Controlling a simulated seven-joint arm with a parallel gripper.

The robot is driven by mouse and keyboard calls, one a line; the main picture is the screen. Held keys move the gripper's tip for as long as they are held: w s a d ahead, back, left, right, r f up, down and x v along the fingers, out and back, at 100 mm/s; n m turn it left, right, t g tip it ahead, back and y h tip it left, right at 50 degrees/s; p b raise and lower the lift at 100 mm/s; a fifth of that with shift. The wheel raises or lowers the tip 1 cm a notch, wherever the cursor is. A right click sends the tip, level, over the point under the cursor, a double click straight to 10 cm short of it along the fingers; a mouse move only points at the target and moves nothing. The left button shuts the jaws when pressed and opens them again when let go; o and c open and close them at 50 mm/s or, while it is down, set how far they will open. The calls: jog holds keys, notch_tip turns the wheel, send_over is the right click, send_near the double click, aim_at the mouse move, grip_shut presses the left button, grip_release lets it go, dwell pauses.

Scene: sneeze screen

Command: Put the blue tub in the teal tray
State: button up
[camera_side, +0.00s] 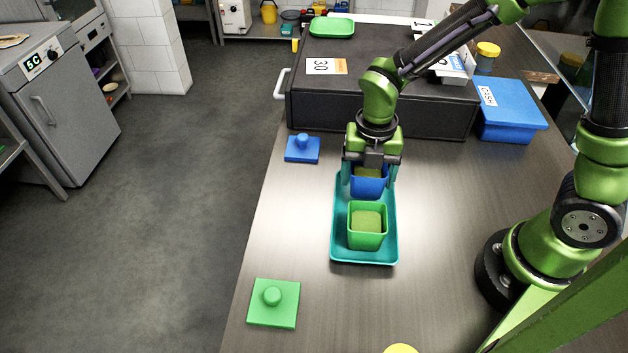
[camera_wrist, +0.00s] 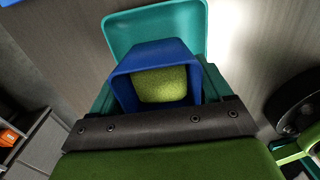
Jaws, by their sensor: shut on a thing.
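The blue tub (camera_side: 369,187) has yellow-green contents and is upright between the fingers of my gripper (camera_side: 368,180), which is shut on it. The wrist view also shows the tub (camera_wrist: 124,75) held across its sides. It is over the far half of the teal tray (camera_side: 340,252); I cannot tell if its base touches the tray floor. A green tub (camera_side: 367,240) with similar contents stands in the near half of the tray, close to the blue tub. The tray (camera_wrist: 120,35) shows behind the blue tub in the wrist view.
A blue lid (camera_side: 302,155) with a knob lies left of the tray, and a green lid (camera_side: 274,310) lies front left. A large dark box (camera_side: 385,105) stands behind, with a blue box (camera_side: 512,115) at its right. Bare table lies right of the tray.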

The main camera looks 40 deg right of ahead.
aim_at(366, 186)
jog(key=shift+f, duration=1.6)
jog(key=shift+f, duration=0.1)
jog(key=o, duration=0.9)
jog(key=shift+c, duration=0.2)
notch_tip(366, 186, up, 11)
jog(key=s+d+r+m+t, duration=0.2)
jog(key=r+m, duration=0.2)
jog(key=m, duration=0.6)
jog(key=s+d+r+m+t+y, duration=0.1)
jog(key=s+d+r+m+t, duration=0.1)
jog(key=m, duration=0.8)
jog(key=s+d+r+m+t+y, duration=0.1)
jog(key=s+d+r+m+t, duration=0.1)
jog(key=m, duration=0.9)
notch_tip(366, 186, up, 4)
jog(key=shift+s+f+t, duration=0.2)
jog(key=shift+s+t, duration=0.4)
jog(key=shift+s, duration=0.45)
